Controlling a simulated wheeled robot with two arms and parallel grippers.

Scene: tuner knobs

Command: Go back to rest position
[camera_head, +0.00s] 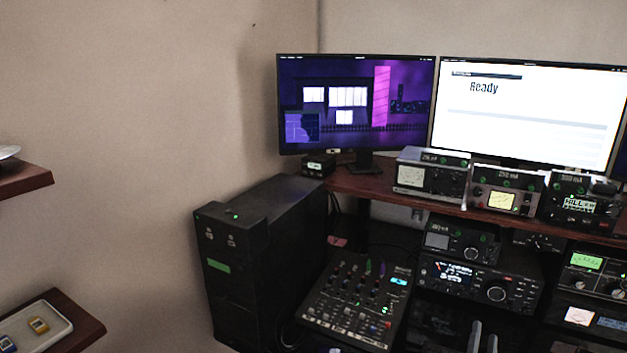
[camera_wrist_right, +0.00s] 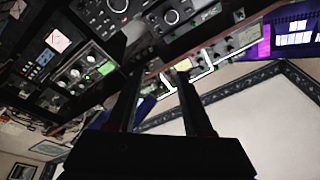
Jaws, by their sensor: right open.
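My right gripper (camera_head: 483,335) shows at the bottom edge of the head view, in front of the lower radio shelves. Its two dark fingers stand apart and hold nothing. In the right wrist view the open gripper (camera_wrist_right: 160,75) points toward the radio racks, which appear tilted. A radio with a large tuner knob (camera_head: 496,294) is just above it in the head view. My left gripper is in neither view.
A mixer (camera_head: 352,300) and a black computer tower (camera_head: 262,250) stand left of the gripper. The wooden shelf (camera_head: 380,184) above carries several radios and two monitors (camera_head: 356,104). Wooden wall shelves (camera_head: 22,183) are at far left. Bare floor is not visible.

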